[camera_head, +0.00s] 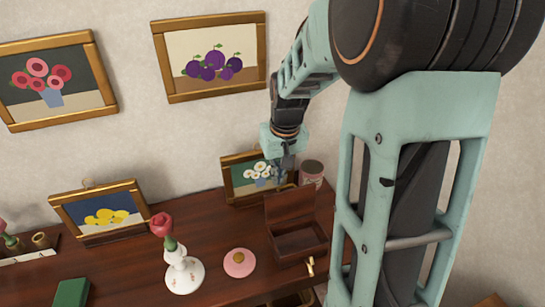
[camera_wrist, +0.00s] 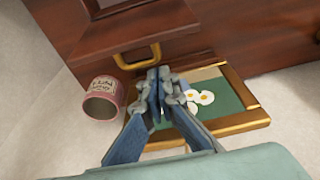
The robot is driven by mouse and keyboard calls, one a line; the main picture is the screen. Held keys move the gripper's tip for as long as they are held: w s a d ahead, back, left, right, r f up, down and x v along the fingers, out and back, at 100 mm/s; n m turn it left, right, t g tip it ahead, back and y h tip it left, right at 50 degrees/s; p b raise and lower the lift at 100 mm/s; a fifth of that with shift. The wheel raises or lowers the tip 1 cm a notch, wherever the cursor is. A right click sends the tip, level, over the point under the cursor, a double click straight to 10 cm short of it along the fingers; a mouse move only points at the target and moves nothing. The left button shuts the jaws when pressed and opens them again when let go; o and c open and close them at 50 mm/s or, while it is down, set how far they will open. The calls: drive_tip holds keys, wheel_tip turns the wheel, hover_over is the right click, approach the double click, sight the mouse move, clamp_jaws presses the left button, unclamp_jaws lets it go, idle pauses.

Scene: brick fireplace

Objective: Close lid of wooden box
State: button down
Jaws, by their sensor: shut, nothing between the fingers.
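The wooden box (camera_head: 300,243) stands on the dark wooden desk with its lid (camera_head: 290,204) raised, showing an open interior. In the wrist view the lid (camera_wrist: 95,38) fills the upper left, with a brass loop (camera_wrist: 137,57) at its edge. My gripper (camera_head: 283,172) is behind the raised lid, near its top edge, in front of the daisy picture. In the wrist view my gripper (camera_wrist: 160,74) has its fingers together and empty, close to the lid's edge and brass loop. I cannot tell if they touch.
A framed daisy picture (camera_head: 243,182) and a pink can (camera_head: 312,171) stand close behind the box. A pink round object (camera_head: 239,262) and a white vase (camera_head: 184,274) with a rose are to its left. A small brass piece (camera_head: 310,266) is at its front.

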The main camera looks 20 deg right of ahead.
sight(281, 190)
drive_tip(key=shift+s+r, duration=0.25)
drive_tip(key=shift+s, duration=0.6)
drive_tip(key=shift+s+r, duration=0.25)
drive_tip(key=shift+s, duration=0.6)
drive_tip(key=shift+s, duration=0.15)
